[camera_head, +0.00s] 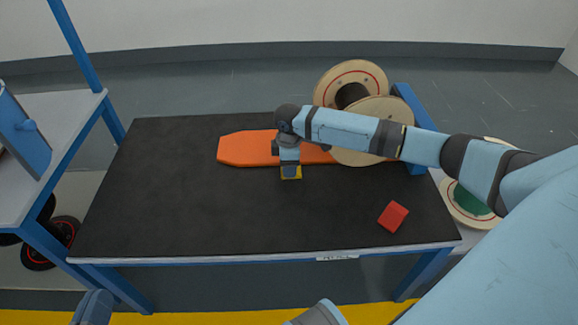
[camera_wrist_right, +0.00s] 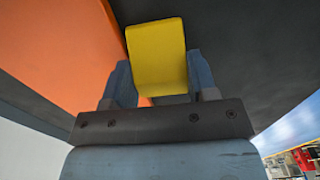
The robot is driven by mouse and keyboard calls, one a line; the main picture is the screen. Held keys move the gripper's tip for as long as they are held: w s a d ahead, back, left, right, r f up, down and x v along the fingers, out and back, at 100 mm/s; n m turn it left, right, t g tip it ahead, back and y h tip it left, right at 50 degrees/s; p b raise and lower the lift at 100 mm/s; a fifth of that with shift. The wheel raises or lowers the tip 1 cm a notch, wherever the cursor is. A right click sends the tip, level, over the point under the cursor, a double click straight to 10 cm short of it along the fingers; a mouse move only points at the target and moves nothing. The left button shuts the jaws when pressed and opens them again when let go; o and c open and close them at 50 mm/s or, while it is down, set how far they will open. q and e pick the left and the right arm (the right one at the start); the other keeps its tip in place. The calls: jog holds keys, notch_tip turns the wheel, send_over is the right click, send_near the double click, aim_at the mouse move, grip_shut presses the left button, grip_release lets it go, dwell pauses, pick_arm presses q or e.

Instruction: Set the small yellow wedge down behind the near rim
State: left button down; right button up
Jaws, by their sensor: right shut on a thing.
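The small yellow wedge (camera_head: 291,173) is at my right gripper (camera_head: 290,165), near the front edge of the orange board. In the right wrist view the yellow wedge (camera_wrist_right: 158,55) sits between the two fingers of my right gripper (camera_wrist_right: 155,85), which is shut on it. Whether the wedge touches the table I cannot tell. A wooden cable reel stands at the back right, its near rim (camera_head: 342,158) facing me and its far rim (camera_head: 335,83) behind. My left gripper (camera_head: 92,306) shows only in part at the bottom left; its jaws are unclear.
The orange board (camera_head: 240,150) lies across the middle of the dark table (camera_head: 180,205), partly under my right arm. A red block (camera_head: 393,216) lies at the front right. A blue post (camera_head: 412,105) stands right of the reel.

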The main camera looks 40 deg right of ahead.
jog(key=shift+r, duration=0.1)
jog(key=o, duration=1)
